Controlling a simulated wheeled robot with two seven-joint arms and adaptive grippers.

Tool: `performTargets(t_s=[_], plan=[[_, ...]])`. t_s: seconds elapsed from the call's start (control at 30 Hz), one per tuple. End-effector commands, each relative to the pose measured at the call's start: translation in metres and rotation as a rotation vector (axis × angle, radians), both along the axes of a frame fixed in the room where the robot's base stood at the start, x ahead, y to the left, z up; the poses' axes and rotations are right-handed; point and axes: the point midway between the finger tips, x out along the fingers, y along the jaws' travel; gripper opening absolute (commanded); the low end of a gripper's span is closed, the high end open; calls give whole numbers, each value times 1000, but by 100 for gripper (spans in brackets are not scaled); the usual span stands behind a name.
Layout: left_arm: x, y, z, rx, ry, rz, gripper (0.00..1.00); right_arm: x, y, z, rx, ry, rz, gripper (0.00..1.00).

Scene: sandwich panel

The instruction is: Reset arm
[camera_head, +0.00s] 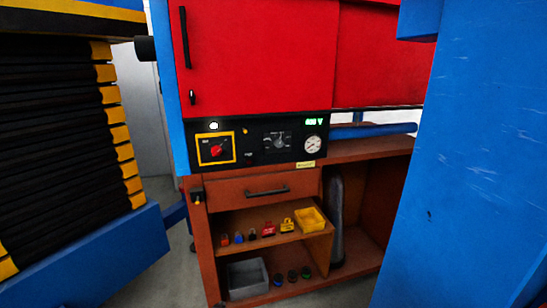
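Neither of my grippers shows in the head view, and I can make out no arm of mine. In front of me is a black control panel (262,142) below red cabinet doors. It has a red rotary switch (216,148) on a yellow plate, a dial (279,142), a round gauge (313,145) and a small green lit display (314,122). A white light glows above the rotary switch.
A brown cabinet (265,188) below has a closed drawer and open shelves holding small coloured items, a yellow bin (310,220) and a grey bin (247,278). Black-and-yellow bellows (60,150) stand at left. A large blue panel (465,170) blocks the right side.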

Motion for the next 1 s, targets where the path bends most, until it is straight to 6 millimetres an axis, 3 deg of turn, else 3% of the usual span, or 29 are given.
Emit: performTargets(t_s=[0.1,0.5,1.0], plan=[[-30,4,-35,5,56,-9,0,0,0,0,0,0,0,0],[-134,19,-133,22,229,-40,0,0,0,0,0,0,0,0],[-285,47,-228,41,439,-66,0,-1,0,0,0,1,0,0]])
